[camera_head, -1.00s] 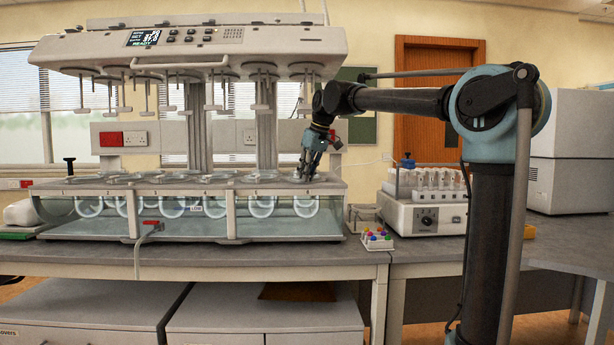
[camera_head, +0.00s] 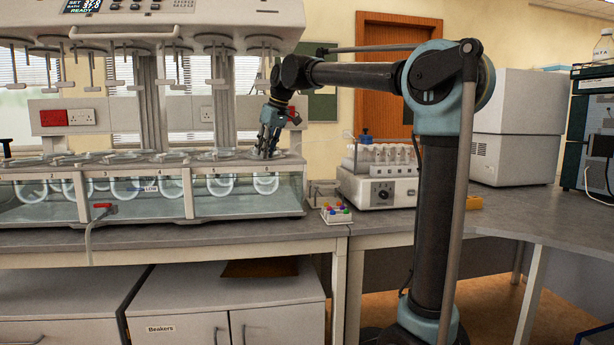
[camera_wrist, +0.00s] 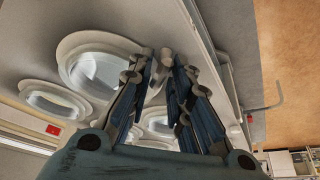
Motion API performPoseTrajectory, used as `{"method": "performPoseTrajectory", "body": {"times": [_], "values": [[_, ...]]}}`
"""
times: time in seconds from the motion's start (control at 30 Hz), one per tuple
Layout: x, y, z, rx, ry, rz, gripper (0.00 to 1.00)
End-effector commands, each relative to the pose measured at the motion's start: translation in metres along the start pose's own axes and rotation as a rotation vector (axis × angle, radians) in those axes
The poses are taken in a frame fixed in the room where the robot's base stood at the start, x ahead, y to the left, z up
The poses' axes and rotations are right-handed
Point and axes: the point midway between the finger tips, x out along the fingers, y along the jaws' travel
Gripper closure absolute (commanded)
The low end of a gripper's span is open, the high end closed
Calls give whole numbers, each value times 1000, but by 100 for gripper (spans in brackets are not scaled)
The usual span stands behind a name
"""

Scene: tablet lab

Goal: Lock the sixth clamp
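The dissolution bath (camera_head: 245,207) is a clear tank with a grey top plate and a row of round glass vessels. The rightmost vessel (camera_head: 266,184) hangs below the plate at its right end. My gripper (camera_head: 266,152) points down at the plate over this vessel. In the wrist view my gripper (camera_wrist: 164,62) has its two dark-blue fingers apart. A small grey part, perhaps the clamp (camera_wrist: 158,80), shows between or just behind the fingertips; I cannot tell whether they touch it. The clamp is too small to make out in the head view.
The bath's head with hanging shafts (camera_head: 180,22) is above and left of my gripper. A tube rack on a white unit (camera_head: 383,183) and a small tray of coloured caps (camera_head: 336,214) stand to the right.

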Motion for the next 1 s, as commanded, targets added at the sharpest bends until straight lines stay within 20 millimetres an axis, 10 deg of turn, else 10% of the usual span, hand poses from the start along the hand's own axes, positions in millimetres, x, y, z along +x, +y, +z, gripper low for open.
{"method": "performPoseTrajectory", "body": {"times": [0.63,1.0], "values": [[0,-2,0,-435,0,-181,81],[-59,8,-2,-431,0,-178,81]]}}
